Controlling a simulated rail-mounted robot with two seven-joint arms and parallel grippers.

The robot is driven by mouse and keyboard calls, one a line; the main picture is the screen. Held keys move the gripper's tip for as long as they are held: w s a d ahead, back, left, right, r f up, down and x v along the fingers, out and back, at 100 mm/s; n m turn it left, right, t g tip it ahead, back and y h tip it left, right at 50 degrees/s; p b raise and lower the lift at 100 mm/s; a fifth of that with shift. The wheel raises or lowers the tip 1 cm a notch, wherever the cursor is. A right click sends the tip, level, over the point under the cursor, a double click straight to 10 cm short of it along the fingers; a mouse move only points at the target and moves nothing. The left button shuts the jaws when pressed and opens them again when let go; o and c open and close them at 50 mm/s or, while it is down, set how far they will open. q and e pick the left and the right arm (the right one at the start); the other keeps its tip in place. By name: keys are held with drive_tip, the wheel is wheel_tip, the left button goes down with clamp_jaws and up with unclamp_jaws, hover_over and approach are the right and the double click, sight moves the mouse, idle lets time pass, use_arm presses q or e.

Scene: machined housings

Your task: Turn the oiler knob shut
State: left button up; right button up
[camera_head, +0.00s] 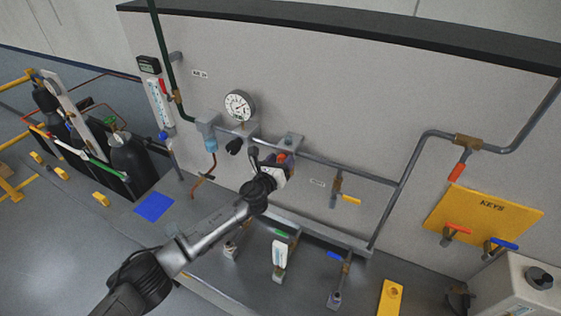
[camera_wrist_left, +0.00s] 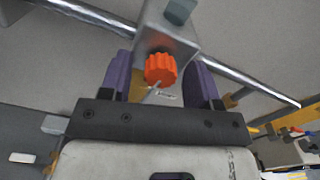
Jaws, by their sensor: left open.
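The orange ribbed oiler knob (camera_wrist_left: 160,69) is on the underside or front of a grey block (camera_wrist_left: 167,37) on the pipe in the left wrist view. In the head view the grey block (camera_head: 291,141) sits on the wall pipe, and a bit of orange shows below it, partly hidden by my gripper. My left gripper (camera_wrist_left: 160,62) is open, with one purple finger to each side of the knob and a gap on both sides. In the head view my left gripper (camera_head: 277,165) is close to the wall, just under the block. My right gripper is not in view.
A pressure gauge (camera_head: 239,105) and a filter unit (camera_head: 208,130) are on the pipe to the left. A yellow-handled valve (camera_head: 350,199) hangs to the right. The yellow KEYS board (camera_head: 483,214) is further right. A blue square (camera_head: 154,207) lies on the bench surface.

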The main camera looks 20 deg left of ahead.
use_arm(q)
drive_tip(key=shift+c, duration=0.2)
drive_tip(key=c, duration=0.9)
